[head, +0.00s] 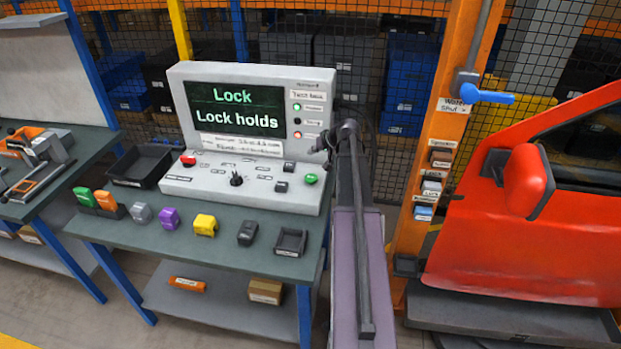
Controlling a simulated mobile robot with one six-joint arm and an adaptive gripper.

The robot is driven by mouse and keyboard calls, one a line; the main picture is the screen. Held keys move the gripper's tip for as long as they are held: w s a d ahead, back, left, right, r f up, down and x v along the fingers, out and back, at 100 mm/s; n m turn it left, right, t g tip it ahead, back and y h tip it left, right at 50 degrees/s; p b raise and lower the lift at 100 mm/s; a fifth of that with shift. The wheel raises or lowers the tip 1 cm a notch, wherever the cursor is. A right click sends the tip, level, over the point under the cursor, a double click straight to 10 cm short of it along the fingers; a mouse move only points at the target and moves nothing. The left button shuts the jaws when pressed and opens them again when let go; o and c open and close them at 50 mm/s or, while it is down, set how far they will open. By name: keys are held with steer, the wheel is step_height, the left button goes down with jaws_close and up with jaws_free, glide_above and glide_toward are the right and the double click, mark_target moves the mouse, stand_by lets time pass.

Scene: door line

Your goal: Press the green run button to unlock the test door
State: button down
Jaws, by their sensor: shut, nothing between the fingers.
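The green run button (311,179) sits at the right end of the sloped console panel (210,181) on the bench. The console screen (236,108) reads "Lock" and "Lock holds". A green lamp and a red lamp show lit beside it. The red test door (535,235) with its mirror stands at the right. My gripper (322,147) is small and dark at the end of my arm, shut and empty. It appears in front of the console's right edge, above the green button in the picture and apart from it. Its fingertips are hard to make out.
A red button (188,160), a black knob (236,179) and dark switches share the panel. Several coloured blocks and a small black tray (290,241) line the bench front. An orange post (440,150) with a blue valve handle (490,97) stands between bench and door.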

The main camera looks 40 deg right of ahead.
mark_target(308, 176)
steer(key=shift+f, duration=0.1)
step_height(308, 176, down, 9)
steer(key=b, duration=0.8)
steer(key=shift+r+b, duration=0.2)
steer(key=shift+b, duration=0.2)
steer(key=shift+f, duration=0.15)
stand_by(1.3)
steer(key=shift+f+b, duration=0.3)
steer(key=shift+b, duration=0.15)
steer(key=shift+f+b, duration=0.45)
stand_by(0.9)
steer(key=shift+r, duration=0.1)
stand_by(0.4)
steer(key=shift+r+p, duration=0.85)
steer(key=shift+p, duration=0.05)
steer(key=shift+r+p, duration=2.5)
steer(key=shift+p, duration=0.05)
